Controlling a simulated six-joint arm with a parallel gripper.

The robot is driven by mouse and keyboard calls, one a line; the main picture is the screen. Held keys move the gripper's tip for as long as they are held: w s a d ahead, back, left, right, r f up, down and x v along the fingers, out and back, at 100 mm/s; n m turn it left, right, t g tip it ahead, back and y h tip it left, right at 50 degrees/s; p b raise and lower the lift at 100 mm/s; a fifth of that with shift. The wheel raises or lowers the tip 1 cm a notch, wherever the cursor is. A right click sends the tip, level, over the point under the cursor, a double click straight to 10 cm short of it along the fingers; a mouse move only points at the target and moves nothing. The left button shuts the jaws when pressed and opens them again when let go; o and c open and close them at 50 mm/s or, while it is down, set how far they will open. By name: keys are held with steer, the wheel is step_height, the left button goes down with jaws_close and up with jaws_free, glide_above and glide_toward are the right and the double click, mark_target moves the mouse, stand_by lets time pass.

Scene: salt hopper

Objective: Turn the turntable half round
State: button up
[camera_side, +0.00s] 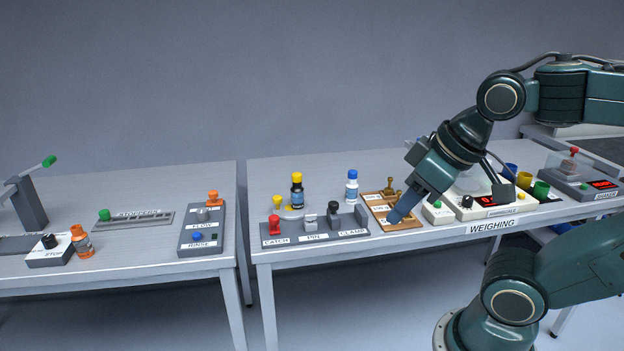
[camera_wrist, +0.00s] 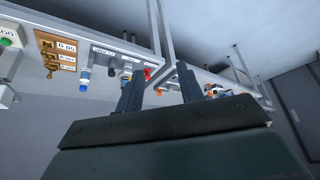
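I cannot make out a turntable for certain in either view. My gripper (camera_side: 396,215) points down and to the left in the side view, over or in front of the wooden board with brass weights (camera_side: 406,222); how high it is above the board is hard to tell. In the wrist view the two dark fingers of my gripper (camera_wrist: 159,72) stand apart with a clear gap and hold nothing. Through that gap a red knob (camera_wrist: 147,74) shows farther off. The arm and gripper hide part of the weighing table.
A grey panel marked CATCH, PIN and CLAMP (camera_side: 350,231) lies left of the gripper, with yellow-capped (camera_side: 297,191) and blue-capped (camera_side: 352,187) bottles behind. A scale (camera_side: 463,210) stands right. The left table holds a FLOW and RINSE panel (camera_side: 202,238) and stopper rack (camera_side: 150,219).

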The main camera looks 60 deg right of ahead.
steer(key=w+d+r+m+h, duration=0.1)
steer(key=w+d+r+m, duration=0.25)
steer(key=w, duration=0.55)
steer(key=m+g+h, duration=0.3)
steer(key=m, duration=0.5)
glide_above(277, 197)
steer(key=s+a, duration=0.3)
steer(key=a, duration=0.2)
step_height(277, 197, down, 12)
steer(key=shift+s, duration=0.15)
steer(key=shift+f, duration=0.2)
steer(key=x, duration=1.3)
steer(key=shift+f, duration=0.25)
steer(key=c, duration=0.7)
